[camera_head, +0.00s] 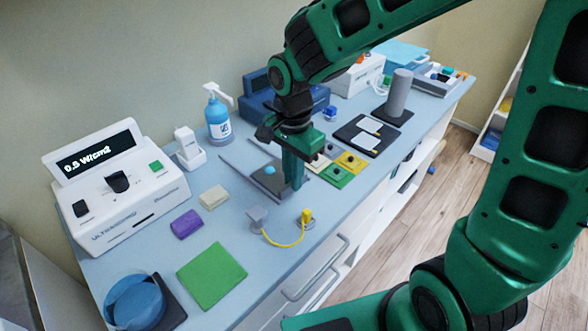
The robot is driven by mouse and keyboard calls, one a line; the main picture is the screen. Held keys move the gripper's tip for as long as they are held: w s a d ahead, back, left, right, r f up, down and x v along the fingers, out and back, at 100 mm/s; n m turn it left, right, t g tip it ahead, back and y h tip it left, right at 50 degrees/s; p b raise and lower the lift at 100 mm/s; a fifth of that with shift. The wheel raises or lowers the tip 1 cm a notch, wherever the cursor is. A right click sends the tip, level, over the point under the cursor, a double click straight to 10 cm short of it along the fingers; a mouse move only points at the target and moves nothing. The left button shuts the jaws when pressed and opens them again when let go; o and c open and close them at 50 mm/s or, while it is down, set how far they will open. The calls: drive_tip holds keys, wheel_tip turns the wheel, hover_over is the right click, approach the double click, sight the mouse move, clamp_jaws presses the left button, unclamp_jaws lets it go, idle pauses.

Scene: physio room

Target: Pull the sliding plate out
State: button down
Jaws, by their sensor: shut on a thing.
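The sliding plate (268,184) is a dark grey flat piece on the light blue counter, lying between pale grey strips, with a round light blue knob on top. My green gripper (293,187) points down at the plate's right part, just right of the blue knob. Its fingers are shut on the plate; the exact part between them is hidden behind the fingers. The gripper and wrist also hide the plate's far side.
Green and yellow squares (337,174) lie close to the right of my gripper. A blue-labelled pump bottle (218,121) and a white ultrasound unit (117,188) stand left. Drawer handles (318,270) line the counter's front.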

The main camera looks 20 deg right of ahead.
drive_tip(key=c, duration=1.8)
unclamp_jaws()
drive_tip(key=shift+c, duration=0.2)
wheel_tip(320, 180, up, 11)
drive_tip(key=shift+w+f, duration=0.1)
drive_tip(key=s+d+f+n, duration=0.1)
drive_tip(key=s+d, duration=0.3)
drive_tip(key=d, duration=0.6)
drive_tip(key=s+d+n, duration=0.1)
drive_tip(key=s+d, duration=0.2)
drive_tip(key=d, duration=0.6)
drive_tip(key=s+d+f+n, duration=0.3)
drive_tip(key=s+d, duration=0.6)
drive_tip(key=s, duration=0.3)
drive_tip(key=shift+f, duration=0.15)
